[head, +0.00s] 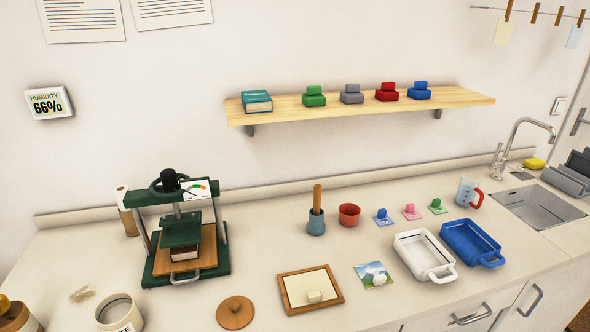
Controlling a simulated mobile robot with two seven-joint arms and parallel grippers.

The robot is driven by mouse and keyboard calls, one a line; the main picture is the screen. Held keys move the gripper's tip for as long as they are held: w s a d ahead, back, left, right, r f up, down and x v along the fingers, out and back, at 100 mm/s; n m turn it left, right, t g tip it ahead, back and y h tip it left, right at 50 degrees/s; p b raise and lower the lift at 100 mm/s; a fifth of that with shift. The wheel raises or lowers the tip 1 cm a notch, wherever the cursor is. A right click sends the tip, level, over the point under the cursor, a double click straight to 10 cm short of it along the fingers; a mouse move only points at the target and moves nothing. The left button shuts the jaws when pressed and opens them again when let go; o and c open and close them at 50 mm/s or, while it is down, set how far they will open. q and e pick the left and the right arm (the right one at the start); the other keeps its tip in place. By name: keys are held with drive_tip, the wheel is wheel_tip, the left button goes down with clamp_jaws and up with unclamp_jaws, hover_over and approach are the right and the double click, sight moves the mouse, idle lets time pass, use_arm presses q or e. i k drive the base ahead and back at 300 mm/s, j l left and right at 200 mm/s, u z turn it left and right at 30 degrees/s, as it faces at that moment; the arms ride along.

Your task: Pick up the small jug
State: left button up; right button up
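A small clear jug (467,192) with a red handle stands upright on the counter (370,258) at the right, left of the sink. Its handle points to the right, and blue and red marks show on its side. Nothing covers the jug. Neither of my grippers shows in the head view.
A blue tray (467,238) and a white tray (418,240) lie in front of the jug. Small colored blocks on cards, including a green one (437,204), stand to its left. The sink (535,207) and faucet (518,135) are to its right. A green press (183,235) stands at left.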

sight(468, 187)
drive_tip(key=l+u, duration=0.25)
drive_tip(key=u, duration=0.2)
drive_tip(key=l+u, duration=0.25)
drive_tip(key=u, duration=0.25)
drive_tip(key=k+l+u, duration=0.2)
drive_tip(key=l, duration=0.2)
drive_tip(key=k+l+u, duration=0.2)
drive_tip(key=l, duration=0.2)
drive_tip(key=k+l, duration=0.3)
drive_tip(key=l, duration=0.2)
drive_tip(key=k+l+u, duration=0.1)
drive_tip(key=k+l, duration=0.2)
drive_tip(key=l, duration=0.25)
drive_tip(key=k+l+u, duration=0.1)
drive_tip(key=k+l, duration=0.2)
drive_tip(key=l, duration=0.2)
drive_tip(key=k+l, duration=0.35)
drive_tip(key=i+l, duration=0.1)
drive_tip(key=l+u, duration=0.05)
drive_tip(key=l, duration=0.05)
